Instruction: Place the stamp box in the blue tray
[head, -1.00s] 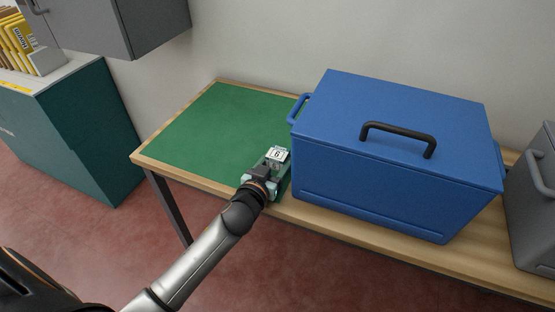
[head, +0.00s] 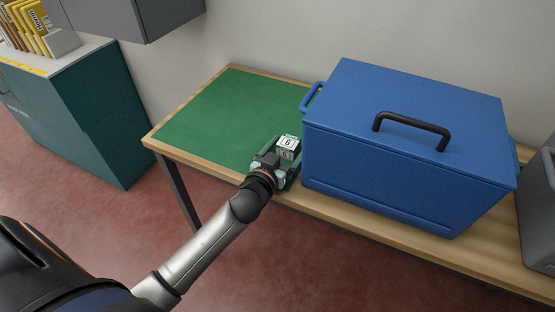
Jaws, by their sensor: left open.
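My left gripper (head: 278,162) is open at the front right of the green mat (head: 215,115), close to the left end of a big blue lidded box. Right at its fingertips is a small white block (head: 289,142) marked with a 6. The fingers partly hide the block, and I cannot tell whether they touch it. I see nothing that I can name for sure as the stamp box. No open blue tray shows; the big blue box (head: 400,175) has a closed lid and a black handle. My right gripper is not in view.
The mat lies on a wooden table (head: 375,226), and its left and back parts are clear. A grey case (head: 540,215) stands right of the blue box. A teal cabinet (head: 85,125) with yellow folders (head: 30,30) stands at left. A grey cupboard (head: 150,18) hangs above.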

